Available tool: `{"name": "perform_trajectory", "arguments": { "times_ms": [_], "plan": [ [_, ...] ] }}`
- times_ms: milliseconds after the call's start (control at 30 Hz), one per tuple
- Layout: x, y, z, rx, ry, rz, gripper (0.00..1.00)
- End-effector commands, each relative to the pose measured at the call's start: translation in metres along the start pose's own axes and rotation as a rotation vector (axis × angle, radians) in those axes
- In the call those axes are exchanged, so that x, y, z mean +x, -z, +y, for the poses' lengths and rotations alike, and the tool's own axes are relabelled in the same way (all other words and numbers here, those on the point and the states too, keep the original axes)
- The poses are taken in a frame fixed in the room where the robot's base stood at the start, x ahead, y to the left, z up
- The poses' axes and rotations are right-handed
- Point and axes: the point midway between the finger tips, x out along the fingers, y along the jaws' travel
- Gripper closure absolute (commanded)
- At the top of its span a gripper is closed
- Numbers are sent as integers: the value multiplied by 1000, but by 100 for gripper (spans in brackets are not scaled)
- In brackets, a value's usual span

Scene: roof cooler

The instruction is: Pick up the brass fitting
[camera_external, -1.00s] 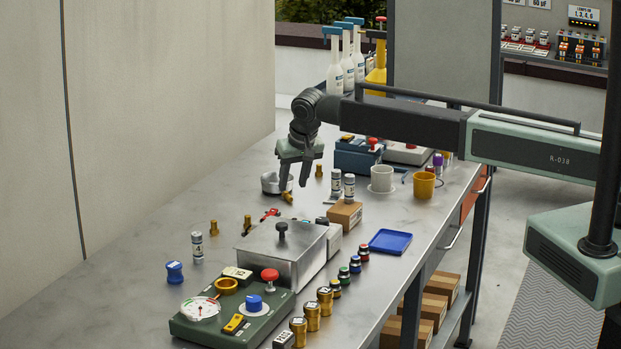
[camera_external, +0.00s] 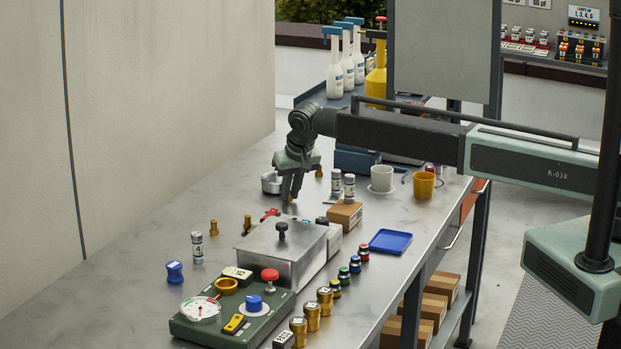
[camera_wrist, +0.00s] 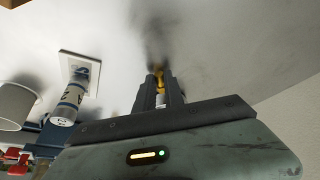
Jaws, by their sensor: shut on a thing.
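My gripper (camera_external: 291,198) is low over the worktable, its fingers pointing down and closed together. It is shut on a brass fitting, whose gold end (camera_wrist: 158,72) shows between the fingertips in the wrist view; the fingers hide most of it. In the external view the held fitting is almost wholly covered. I cannot tell whether it still touches the table. Other brass fittings stand upright on the table, one at the left (camera_external: 213,227), one by the metal box (camera_external: 247,223), and one behind my gripper (camera_external: 319,171).
A metal bowl (camera_external: 271,183) stands just behind and left of my gripper. Labelled cylinders (camera_external: 349,185) and a cardboard box (camera_external: 345,215) stand to the right. A metal box (camera_external: 283,245) and red-handled tool (camera_external: 270,213) are in front. The table's left side is mostly clear.

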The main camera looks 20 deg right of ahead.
Motion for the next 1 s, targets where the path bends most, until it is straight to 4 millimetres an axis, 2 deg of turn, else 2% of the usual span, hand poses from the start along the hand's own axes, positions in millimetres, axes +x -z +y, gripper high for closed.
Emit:
{"name": "perform_trajectory", "arguments": {
  "times_ms": [167,400,500,600,1000],
  "plan": [
    [-25,10,0,0,0,0,100],
    [-73,30,0,1,-1,0,100],
    [-87,36,0,1,-2,-1,100],
    [-92,38,0,1,-2,-1,100],
    [-90,37,1,-43,16,-1,100]
  ]
}}
